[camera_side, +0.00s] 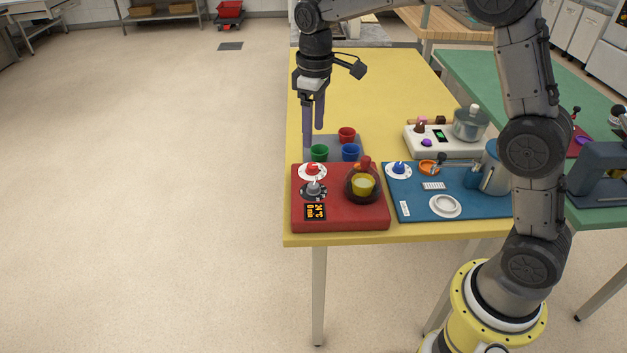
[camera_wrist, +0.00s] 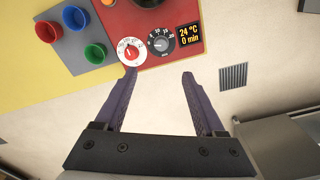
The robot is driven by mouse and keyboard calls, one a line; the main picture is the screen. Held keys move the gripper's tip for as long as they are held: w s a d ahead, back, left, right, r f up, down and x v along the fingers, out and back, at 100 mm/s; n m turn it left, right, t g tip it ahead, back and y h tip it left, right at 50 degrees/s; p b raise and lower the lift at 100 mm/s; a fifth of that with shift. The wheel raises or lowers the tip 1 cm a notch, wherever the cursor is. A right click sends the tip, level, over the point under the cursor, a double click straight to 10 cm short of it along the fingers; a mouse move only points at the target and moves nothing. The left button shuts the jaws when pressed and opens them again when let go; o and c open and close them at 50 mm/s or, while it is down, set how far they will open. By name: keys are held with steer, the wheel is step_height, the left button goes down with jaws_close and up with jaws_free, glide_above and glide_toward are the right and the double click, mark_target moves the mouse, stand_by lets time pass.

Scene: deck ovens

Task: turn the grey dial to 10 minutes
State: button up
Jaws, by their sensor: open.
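The grey dial (camera_side: 313,188) sits on a black round scale on the red oven unit (camera_side: 352,213), between the red dial (camera_side: 312,170) and the display (camera_side: 316,211). In the wrist view the grey dial (camera_wrist: 160,42) lies ahead of the fingers, with the red dial (camera_wrist: 131,51) to its left. The display (camera_wrist: 189,37) reads 24 °C and 0 min. My gripper (camera_side: 314,138) points down above the table, behind the dials in the side view. In the wrist view my gripper (camera_wrist: 158,74) is open and empty, with both fingers apart from the dial.
Green (camera_side: 319,152), blue (camera_side: 351,152) and red cups (camera_side: 347,134) stand on a grey mat behind the red unit. A dark bowl (camera_side: 362,185) with yellow contents sits on the unit's right side. A blue board (camera_side: 444,191) lies to the right.

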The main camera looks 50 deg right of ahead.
mark_target(313, 185)
step_height(313, 185, down, 15)
steer(key=shift+f, duration=0.1)
stand_by(0.5)
jaws_close()
